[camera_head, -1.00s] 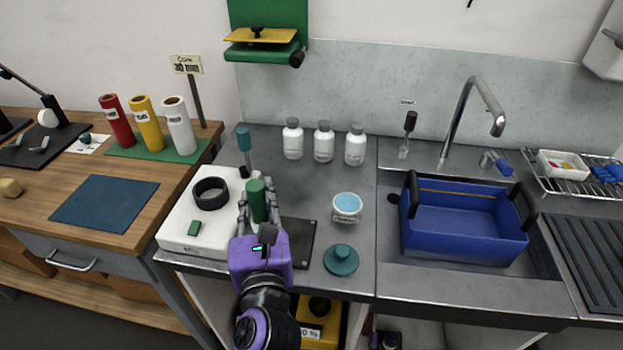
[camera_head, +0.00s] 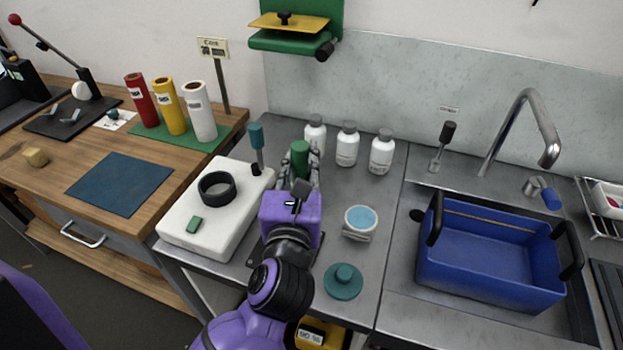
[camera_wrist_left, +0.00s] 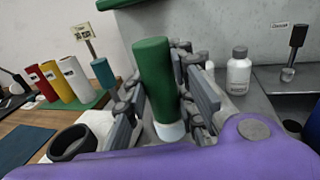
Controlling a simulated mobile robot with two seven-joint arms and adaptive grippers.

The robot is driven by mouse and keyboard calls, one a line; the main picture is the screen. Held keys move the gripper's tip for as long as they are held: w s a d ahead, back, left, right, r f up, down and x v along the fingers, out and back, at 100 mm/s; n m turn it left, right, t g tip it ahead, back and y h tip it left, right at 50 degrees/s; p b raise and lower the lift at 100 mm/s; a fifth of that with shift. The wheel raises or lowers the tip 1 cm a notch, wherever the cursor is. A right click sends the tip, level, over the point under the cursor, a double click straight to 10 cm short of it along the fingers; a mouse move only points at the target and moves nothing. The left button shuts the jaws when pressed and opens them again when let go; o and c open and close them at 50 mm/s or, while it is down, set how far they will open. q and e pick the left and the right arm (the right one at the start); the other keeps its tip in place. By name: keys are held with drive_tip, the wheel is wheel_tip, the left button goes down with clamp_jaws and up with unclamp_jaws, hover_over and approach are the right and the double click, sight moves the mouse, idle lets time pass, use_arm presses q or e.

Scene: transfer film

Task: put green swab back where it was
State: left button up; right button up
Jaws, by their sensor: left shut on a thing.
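The green swab (camera_head: 300,158) is a thick green cylinder held upright between the fingers of my left gripper (camera_head: 301,176). The left wrist view shows the green swab (camera_wrist_left: 153,75) closely, with a pale end (camera_wrist_left: 170,131) at its bottom. My left gripper is shut on it, just right of the white box's far end and in front of the white bottles. A teal-headed tool (camera_head: 256,143) stands upright just left of the gripper; it also shows in the left wrist view (camera_wrist_left: 103,72). My right gripper is not in view.
A white box (camera_head: 180,215) with a black ring (camera_head: 217,188) lies to the left. White bottles (camera_head: 347,146) stand behind. A blue-topped jar (camera_head: 361,222) and a teal lid (camera_head: 343,282) are at right. A dark-headed tool (camera_head: 441,145) stands near the tap. A blue bin (camera_head: 490,285) sits in the sink.

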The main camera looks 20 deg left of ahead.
use_arm(q)
drive_tip(key=w+f, duration=0.2)
drive_tip(key=f, duration=0.1)
drive_tip(key=w+f+b, duration=0.1)
drive_tip(key=w+f, duration=0.1)
drive_tip(key=f, duration=0.1)
drive_tip(key=w+f+b, duration=0.1)
drive_tip(key=w+f, duration=0.1)
drive_tip(key=f, duration=0.1)
drive_tip(key=shift+w+a+f, duration=0.1)
drive_tip(key=shift+w+f, duration=0.25)
drive_tip(key=shift+w, duration=0.05)
drive_tip(key=shift+f, duration=0.15)
drive_tip(key=o, duration=1)
drive_tip(key=shift+o, duration=0.2)
